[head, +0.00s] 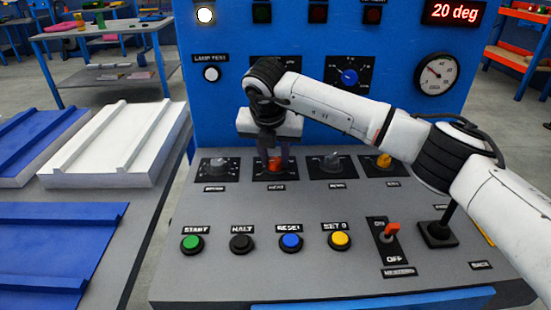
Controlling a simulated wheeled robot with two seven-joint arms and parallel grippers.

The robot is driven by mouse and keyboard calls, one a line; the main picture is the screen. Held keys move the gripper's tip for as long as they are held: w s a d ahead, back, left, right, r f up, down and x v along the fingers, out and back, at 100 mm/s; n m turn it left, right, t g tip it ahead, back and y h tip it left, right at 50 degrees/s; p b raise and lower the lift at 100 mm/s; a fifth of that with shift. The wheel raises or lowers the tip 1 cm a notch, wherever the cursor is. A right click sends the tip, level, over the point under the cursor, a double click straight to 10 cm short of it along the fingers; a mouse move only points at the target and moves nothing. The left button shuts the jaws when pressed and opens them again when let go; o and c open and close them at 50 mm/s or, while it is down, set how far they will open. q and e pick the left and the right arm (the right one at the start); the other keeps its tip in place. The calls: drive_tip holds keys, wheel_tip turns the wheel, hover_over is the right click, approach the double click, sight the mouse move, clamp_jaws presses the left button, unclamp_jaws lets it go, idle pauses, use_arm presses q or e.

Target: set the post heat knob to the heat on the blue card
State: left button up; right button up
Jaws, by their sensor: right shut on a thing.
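My right gripper (272,148) points down over the panel's sloped desk and is shut on the red-orange knob (274,164), the second from the left in a row of knobs. The small label under that knob looks like HEAT, but it is too small to read surely. The gripper's fingers hide the knob's sides and part of its dial, so I cannot tell its setting. I see no blue card in this view. My left gripper is not in view.
In front are coloured push buttons (291,242), a red-orange toggle (392,229) and a black lever (438,232). A display (453,12) reads 20 deg. Panels (115,145) lie at left.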

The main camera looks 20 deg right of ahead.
drive_tip(key=m+g+h, duration=0.1)
drive_tip(key=m, duration=0.3)
drive_tip(key=shift+w+a+m, duration=0.1)
drive_tip(key=shift+a+m, duration=0.05)
drive_tip(key=shift+m, duration=0.25)
drive_tip(key=shift+h, duration=0.3)
drive_tip(key=o, duration=1)
drive_tip(key=shift+o, duration=0.2)
drive_tip(key=shift+r, duration=0.1)
drive_tip(key=v, duration=1)
drive_tip(key=shift+p, duration=0.3)
drive_tip(key=shift+r, duration=0.1)
